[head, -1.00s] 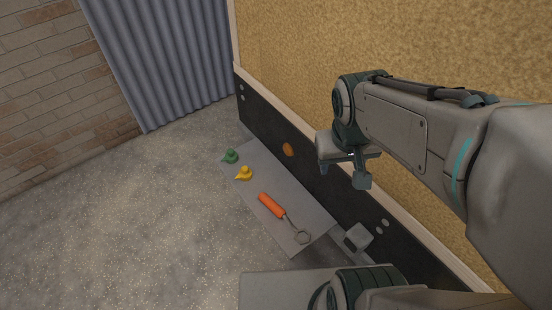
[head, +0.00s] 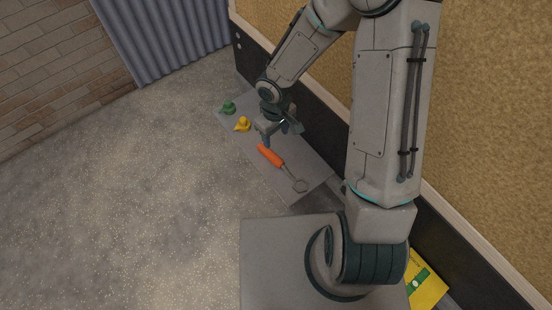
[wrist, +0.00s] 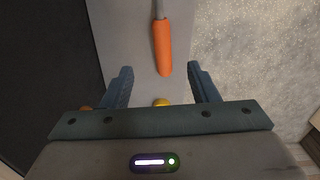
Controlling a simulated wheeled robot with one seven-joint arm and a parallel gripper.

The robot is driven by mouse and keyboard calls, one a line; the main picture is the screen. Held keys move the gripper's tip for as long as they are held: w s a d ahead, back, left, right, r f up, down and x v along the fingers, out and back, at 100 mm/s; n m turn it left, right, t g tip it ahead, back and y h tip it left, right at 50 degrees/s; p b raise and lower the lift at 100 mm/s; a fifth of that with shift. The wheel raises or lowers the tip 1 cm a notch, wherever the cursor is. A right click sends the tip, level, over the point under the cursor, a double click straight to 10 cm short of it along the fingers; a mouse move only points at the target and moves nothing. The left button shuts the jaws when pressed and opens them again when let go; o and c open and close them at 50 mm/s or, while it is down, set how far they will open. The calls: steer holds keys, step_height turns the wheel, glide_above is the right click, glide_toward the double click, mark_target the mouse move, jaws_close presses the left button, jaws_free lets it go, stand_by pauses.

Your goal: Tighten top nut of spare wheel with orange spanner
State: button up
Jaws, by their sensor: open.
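The orange spanner has an orange handle (head: 270,156) and a grey shaft ending in a ring. It lies on a grey shelf (head: 240,146) beside the dark lower wall. My gripper (head: 281,136) is open and empty, above the shelf close to the handle end. In the wrist view the handle (wrist: 163,48) points down between my two open fingers (wrist: 159,70), and the ring end is out of the frame. Whether a finger touches the handle cannot be told. The spare wheel and its top nut do not show in any view.
A yellow duck-like item (head: 243,125) and a green one (head: 229,107) sit on the shelf beyond the spanner. A yellow and green packet (head: 425,280) lies at lower right. The tan wall (head: 480,120) bounds the right side. Gravel ground (head: 130,190) at left is clear.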

steer(key=b, duration=0.2)
glide_above(275, 157)
step_height(275, 157, down, 8)
steer(key=shift+s+a+f, duration=0.1)
steer(key=shift+f, duration=3.05)
jaws_close()
